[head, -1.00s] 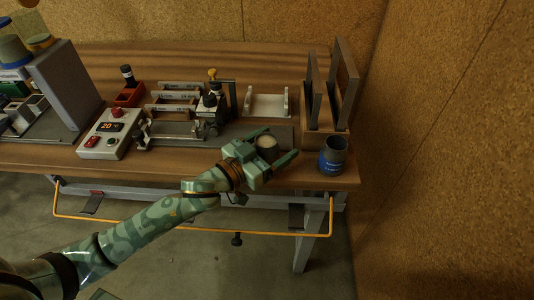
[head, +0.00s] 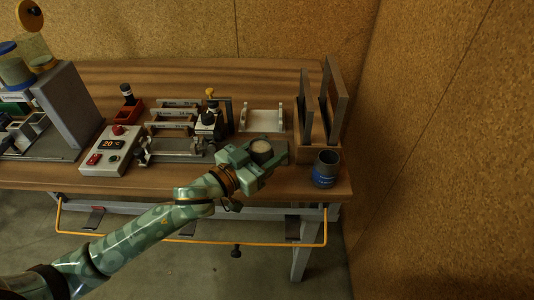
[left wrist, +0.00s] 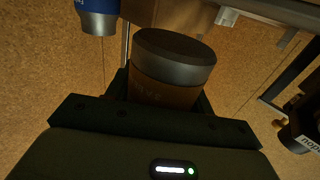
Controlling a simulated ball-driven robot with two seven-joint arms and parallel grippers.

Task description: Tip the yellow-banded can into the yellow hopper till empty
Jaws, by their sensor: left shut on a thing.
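My left gripper (head: 262,158) is shut around a can (head: 261,147) near the front right of the bench. The can stands upright and its open top shows pale contents. In the left wrist view the can (left wrist: 165,92) has a grey metal rim and a dim orange-yellow band between the fingers. At the top left of the head view, a clear vessel (head: 36,48) stands behind a blue-rimmed one (head: 14,68). A yellow edge shows near the clear vessel, probably the yellow hopper, partly cut off by the frame. My right gripper is out of view.
A blue-banded can (head: 325,170) stands at the bench's right front corner, close to the held can. A grey panel (head: 68,105) rises at left.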

